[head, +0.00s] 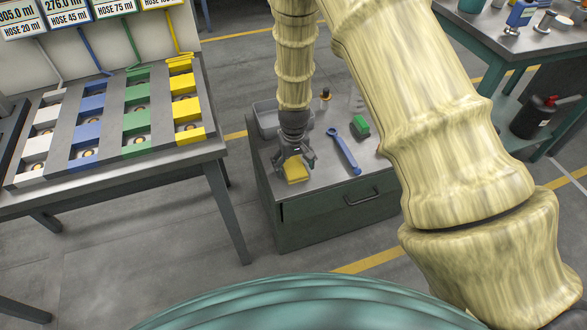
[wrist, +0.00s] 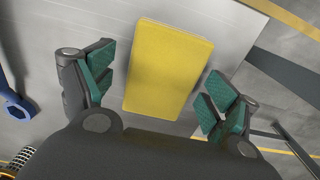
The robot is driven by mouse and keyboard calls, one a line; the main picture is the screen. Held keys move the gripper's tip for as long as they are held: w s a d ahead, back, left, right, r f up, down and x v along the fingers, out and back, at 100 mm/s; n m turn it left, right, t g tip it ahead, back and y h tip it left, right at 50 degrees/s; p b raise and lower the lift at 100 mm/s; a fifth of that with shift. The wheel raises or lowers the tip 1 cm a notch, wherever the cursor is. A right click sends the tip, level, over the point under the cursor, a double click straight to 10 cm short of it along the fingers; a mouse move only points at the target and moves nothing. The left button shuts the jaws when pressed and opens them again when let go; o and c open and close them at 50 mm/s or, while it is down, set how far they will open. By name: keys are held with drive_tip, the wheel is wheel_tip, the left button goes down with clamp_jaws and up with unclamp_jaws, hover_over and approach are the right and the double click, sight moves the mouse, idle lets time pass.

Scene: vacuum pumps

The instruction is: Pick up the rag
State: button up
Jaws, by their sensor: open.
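The rag is a folded yellow block (head: 296,169) lying on top of the grey-green cabinet near its front left corner. In the wrist view the yellow rag (wrist: 168,68) lies flat between the two sets of green-padded fingers. My gripper (head: 294,162) is right above the rag, pointing down. It also shows in the wrist view (wrist: 158,92), with its fingers spread wide on both sides of the rag and gaps left and right. Nothing is held. In the head view the fingers cover part of the rag's far side.
The cabinet top (head: 318,178) also holds a blue wrench (head: 344,152), a green object (head: 360,126), a small bottle (head: 325,95) and a grey tray (head: 266,118). A bench with coloured hose blocks (head: 137,117) stands left. A green workbench (head: 480,48) stands right.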

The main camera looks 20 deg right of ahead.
sight(294, 165)
drive_tip(key=c, duration=1)
drive_tip(key=shift+r, duration=0.15)
drive_tip(key=shift+c, duration=0.2)
drive_tip(key=shift+r, duration=0.65)
wheel_tip(294, 165, up, 2)
drive_tip(key=shift+r, duration=0.25)
drive_tip(key=s+d, duration=0.2)
drive_tip(key=s, duration=0.5)
drive_tip(key=s+d+r, duration=0.1)
drive_tip(key=s+d, duration=0.2)
drive_tip(key=s, duration=0.5)
drive_tip(key=shift+d+p, duration=0.15)
drive_tip(key=shift+p, duration=0.2)
